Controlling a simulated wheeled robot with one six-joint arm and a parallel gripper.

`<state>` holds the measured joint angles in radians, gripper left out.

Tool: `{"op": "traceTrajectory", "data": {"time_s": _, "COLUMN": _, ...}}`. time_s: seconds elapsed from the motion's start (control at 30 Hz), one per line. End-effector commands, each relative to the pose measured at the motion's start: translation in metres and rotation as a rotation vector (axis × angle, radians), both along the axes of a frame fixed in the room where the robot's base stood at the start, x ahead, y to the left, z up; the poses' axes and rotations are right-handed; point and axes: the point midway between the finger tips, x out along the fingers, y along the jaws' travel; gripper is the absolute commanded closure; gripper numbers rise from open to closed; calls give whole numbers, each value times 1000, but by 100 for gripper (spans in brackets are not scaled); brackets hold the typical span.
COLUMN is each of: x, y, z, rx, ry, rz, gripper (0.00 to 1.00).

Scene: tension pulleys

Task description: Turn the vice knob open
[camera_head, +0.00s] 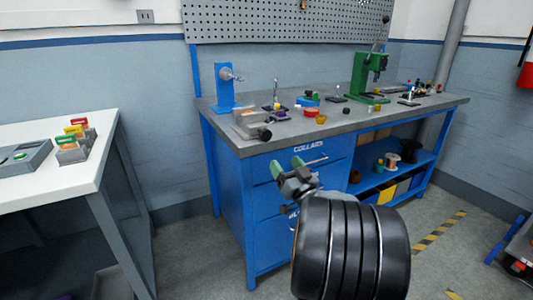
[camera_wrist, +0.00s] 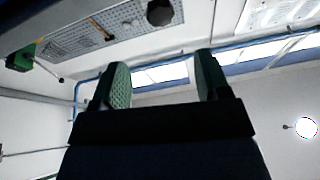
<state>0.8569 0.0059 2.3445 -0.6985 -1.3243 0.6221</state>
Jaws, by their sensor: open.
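The grey vice (camera_head: 249,120) sits at the front left corner of the workbench top. Its dark round knob (camera_head: 264,134) faces the front edge. My gripper (camera_head: 287,166) is open and empty, in front of the bench drawers. It is lower than the knob and to its right, apart from it. In the wrist view my gripper (camera_wrist: 160,75) shows two green fingers spread wide with nothing between them. A dark faceted knob (camera_wrist: 160,12) shows beyond them at the top edge, probably the vice knob. The vice body is not clear there.
The blue workbench (camera_head: 230,215) carries a blue stand (camera_head: 225,88), a green press (camera_head: 366,75) and several small parts. A white table (camera_head: 65,178) with trays stands at the left. The floor (camera_head: 190,245) between them is clear. A pegboard (camera_head: 285,20) hangs behind.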

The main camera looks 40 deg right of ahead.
Motion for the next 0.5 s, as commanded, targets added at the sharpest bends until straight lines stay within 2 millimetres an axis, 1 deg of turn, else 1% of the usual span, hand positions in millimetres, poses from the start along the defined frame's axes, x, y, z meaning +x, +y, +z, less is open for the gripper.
{"op": "traceTrajectory", "data": {"time_s": 0.03, "x": -1, "y": -2, "z": -7, "rx": 1, "ry": -11, "rz": 6, "gripper": 31}}
{"op": "traceTrajectory", "data": {"time_s": 0.17, "x": 5, "y": -3, "z": -5, "rx": 0, "ry": -26, "rz": 20, "gripper": 31}}
{"op": "traceTrajectory", "data": {"time_s": 0.27, "x": 19, "y": -4, "z": 1, "rx": -1, "ry": -29, "rz": 24, "gripper": 31}}
{"op": "traceTrajectory", "data": {"time_s": 0.5, "x": 62, "y": -9, "z": 19, "rx": -1, "ry": -27, "rz": 21, "gripper": 31}}
